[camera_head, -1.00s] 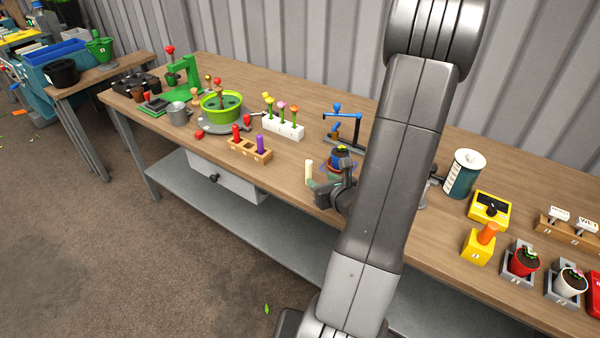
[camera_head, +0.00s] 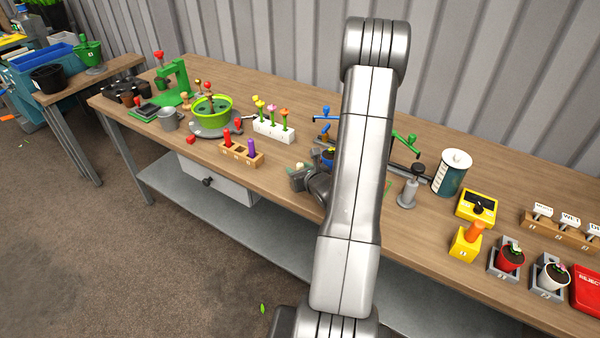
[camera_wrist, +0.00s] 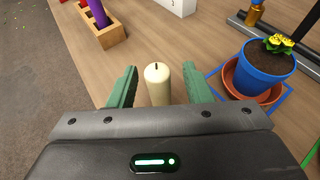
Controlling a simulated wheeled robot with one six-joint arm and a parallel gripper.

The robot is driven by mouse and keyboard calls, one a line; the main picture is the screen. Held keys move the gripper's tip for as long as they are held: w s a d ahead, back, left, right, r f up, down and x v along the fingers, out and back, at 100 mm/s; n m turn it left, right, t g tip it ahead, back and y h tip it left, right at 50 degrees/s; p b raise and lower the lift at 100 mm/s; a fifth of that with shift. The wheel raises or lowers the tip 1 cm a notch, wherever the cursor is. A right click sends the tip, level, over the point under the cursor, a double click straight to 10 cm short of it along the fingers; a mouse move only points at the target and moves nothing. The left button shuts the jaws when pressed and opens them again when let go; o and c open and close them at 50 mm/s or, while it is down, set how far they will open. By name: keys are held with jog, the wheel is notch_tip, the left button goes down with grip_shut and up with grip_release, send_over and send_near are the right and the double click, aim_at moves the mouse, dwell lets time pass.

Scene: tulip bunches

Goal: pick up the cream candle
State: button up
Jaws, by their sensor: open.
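The cream candle (camera_wrist: 158,86) stands upright in the wrist view, with a dark wick on top. My gripper (camera_wrist: 158,88) is open, with one green finger on each side of the candle. A small gap shows between the candle and each finger, and the candle's lower part is hidden by the gripper body. In the head view the top of the candle (camera_head: 299,166) just shows above my gripper (camera_head: 298,176), near the front edge of the workbench (camera_head: 275,186).
A blue pot with a yellow flower (camera_wrist: 262,70) stands in a terracotta saucer close right of my gripper. The bench's front edge is near.

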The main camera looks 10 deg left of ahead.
jog(key=shift+x, duration=0.75)
jog(key=shift+c, duration=0.3)
grip_shut()
jog(key=shift+r, duration=0.1)
